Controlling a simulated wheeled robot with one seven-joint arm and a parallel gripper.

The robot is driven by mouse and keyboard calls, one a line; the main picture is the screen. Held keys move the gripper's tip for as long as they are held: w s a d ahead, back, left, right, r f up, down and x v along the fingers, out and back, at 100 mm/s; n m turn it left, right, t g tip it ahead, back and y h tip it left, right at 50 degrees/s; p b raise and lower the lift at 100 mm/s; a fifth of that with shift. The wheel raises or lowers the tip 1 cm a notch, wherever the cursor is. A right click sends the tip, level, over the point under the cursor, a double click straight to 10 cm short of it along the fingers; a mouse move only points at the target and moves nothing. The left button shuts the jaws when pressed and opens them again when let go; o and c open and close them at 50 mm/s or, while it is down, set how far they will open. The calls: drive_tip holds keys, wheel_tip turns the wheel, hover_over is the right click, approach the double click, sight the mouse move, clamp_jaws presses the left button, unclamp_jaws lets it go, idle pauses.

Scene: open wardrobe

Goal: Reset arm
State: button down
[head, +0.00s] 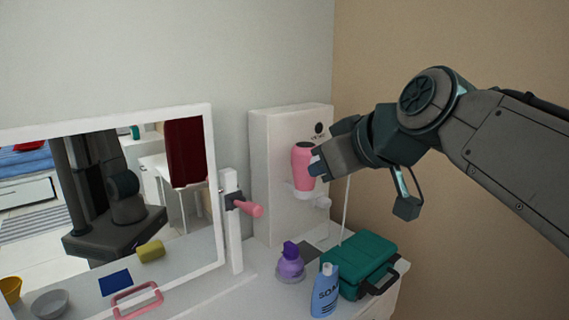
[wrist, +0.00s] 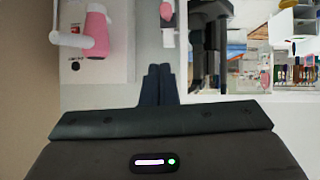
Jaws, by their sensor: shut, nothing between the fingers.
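My gripper (head: 317,163) is at the right of the head view, raised in front of the white wall unit and overlapping the pink hairdryer (head: 302,160). In the wrist view my gripper's two dark fingers (wrist: 158,84) are side by side, shut with nothing between them. The hairdryer also shows at the upper left of the wrist view (wrist: 97,32), apart from the fingers there. My arm (head: 520,155) comes in from the right edge of the head view.
A mirror (head: 208,130) stands at the left. Below are a teal case (head: 362,258), a blue soap bottle (head: 325,292) and a purple bottle (head: 290,262) on the white counter. A pink-handled item (head: 250,207) sticks out from a white post. The tan wall (head: 440,45) is close at the right.

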drive_tip(key=s+d+f+m+g+h+p, duration=0.3)
drive_tip(key=s+f, duration=0.3)
drive_tip(key=f, duration=0.4)
drive_tip(key=s+d+f+m+g+h+p, duration=0.3)
drive_tip(key=s+d+f+p, duration=0.3)
drive_tip(key=f, duration=0.4)
drive_tip(key=shift+s+f+m+g, duration=0.4)
drive_tip(key=shift+m, duration=0.5)
drive_tip(key=shift+a, duration=0.1)
